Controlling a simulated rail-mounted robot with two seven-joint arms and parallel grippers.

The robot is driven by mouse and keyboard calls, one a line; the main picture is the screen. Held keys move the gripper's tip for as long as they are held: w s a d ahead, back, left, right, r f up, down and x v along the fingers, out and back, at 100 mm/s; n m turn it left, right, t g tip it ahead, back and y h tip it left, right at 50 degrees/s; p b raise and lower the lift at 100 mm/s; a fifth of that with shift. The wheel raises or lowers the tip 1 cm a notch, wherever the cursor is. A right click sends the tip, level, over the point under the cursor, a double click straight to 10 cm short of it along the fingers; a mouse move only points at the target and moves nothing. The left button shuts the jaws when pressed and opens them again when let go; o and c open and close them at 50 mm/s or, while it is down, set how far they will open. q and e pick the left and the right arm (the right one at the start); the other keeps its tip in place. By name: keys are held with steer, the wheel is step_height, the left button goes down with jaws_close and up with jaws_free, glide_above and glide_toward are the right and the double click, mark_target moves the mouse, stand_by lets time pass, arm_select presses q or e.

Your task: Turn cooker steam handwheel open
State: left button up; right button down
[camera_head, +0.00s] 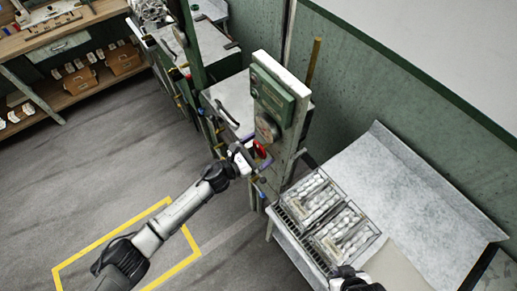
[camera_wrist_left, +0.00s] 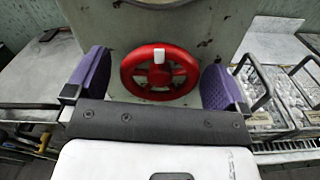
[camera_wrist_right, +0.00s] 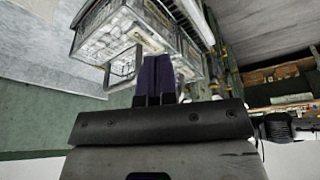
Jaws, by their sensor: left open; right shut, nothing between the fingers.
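The steam handwheel is a red spoked wheel (camera_wrist_left: 161,72) with a white marker on its rim, mounted on a worn grey-green panel (camera_wrist_left: 210,30). It also shows small and red in the head view (camera_head: 260,149). My left gripper (camera_wrist_left: 156,85) is open, its purple fingers to the left and right of the wheel. The wheel appears between and beyond the fingertips; I cannot tell whether they touch it. In the head view the left gripper (camera_head: 246,158) is close to the panel. My right gripper (camera_wrist_right: 157,75) is shut and empty, near the wire baskets.
Wire baskets with white cocoons (camera_head: 325,215) stand on a metal table (camera_head: 420,190) right of the panel. A green box (camera_head: 272,90) with a round gauge below it is on the panel's upper part. A wooden shelf (camera_head: 100,75) is at far left. The floor at left is clear.

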arm_select(q)
steer(key=shift+c, duration=0.2)
steer(key=c, duration=0.9)
